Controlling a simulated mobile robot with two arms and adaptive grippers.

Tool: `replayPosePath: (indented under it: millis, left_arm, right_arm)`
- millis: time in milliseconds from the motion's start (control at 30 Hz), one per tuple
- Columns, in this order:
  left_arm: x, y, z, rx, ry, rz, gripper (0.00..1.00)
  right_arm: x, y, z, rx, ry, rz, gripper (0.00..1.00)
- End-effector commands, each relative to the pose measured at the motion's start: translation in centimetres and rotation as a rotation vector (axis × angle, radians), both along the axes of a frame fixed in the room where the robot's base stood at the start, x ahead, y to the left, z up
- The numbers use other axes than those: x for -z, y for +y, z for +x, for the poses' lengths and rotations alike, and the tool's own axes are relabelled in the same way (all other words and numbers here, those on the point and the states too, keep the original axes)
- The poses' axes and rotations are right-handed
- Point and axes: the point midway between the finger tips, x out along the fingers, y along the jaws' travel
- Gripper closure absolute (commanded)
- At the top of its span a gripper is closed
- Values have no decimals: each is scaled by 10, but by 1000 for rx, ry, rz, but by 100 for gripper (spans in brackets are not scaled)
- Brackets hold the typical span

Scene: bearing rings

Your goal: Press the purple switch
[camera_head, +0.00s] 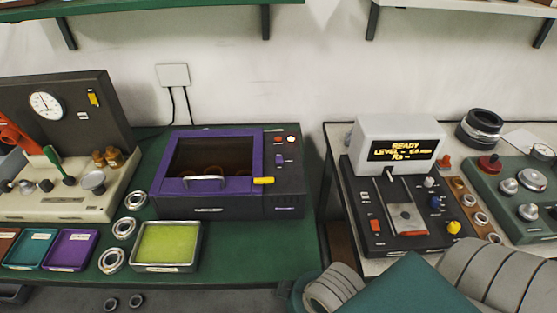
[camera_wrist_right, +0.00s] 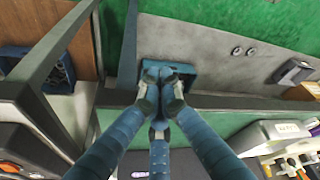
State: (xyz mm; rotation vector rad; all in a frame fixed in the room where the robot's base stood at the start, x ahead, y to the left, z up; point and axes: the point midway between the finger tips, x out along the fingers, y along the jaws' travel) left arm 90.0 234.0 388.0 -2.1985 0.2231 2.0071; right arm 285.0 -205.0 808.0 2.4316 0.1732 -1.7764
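The purple switch (camera_head: 279,160) is a small purple piece on the dark right-hand panel of a purple-framed box (camera_head: 215,202) in the head view. The box stands on the green bench, with its windowed lid down. My right gripper (camera_wrist_right: 162,80) shows in the right wrist view with its fingers drawn together at the tips; I see nothing held. It points down over the floor in front of the benches, apart from the box. My left gripper is in neither view.
A red button (camera_head: 291,139) and a yellow lever (camera_head: 263,181) are close to the switch. A green-yellow tray (camera_head: 166,246) and several metal rings lie in front and left. My grey and teal arm links fill the lower right. A READY-display machine (camera_head: 398,144) stands on the right bench.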

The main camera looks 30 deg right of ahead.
Motion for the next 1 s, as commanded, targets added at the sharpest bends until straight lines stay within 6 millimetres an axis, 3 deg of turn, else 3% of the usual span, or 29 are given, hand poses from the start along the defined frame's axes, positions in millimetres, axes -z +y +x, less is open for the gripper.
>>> replayPosePath:
  millis: [33, 100, 267, 400, 500, 600, 700, 800, 1000]
  left_arm:
    - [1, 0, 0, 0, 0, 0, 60]
    - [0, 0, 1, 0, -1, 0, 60]
    - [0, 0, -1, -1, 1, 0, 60]
    - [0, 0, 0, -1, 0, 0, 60]
    - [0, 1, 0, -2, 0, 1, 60]
    - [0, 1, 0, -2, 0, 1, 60]
    - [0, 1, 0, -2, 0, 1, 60]
    - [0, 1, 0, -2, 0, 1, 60]
    - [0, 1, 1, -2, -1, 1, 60]
  right_arm:
    - [-12, -2, 1, 7, -17, -2, 100]
    - [-22, -13, 39, 87, -111, -25, 100]
    - [-61, -40, 109, 251, -317, -69, 100]
    - [-116, -69, 170, 412, -539, -103, 100]
    - [-161, -88, 204, 521, -694, -121, 100]
    - [-198, -103, 224, 596, -811, -132, 100]
    - [-219, -110, 233, 638, -877, -140, 100]
    - [-228, -113, 237, 654, -906, -143, 100]
    - [-229, -114, 237, 654, -907, -143, 100]
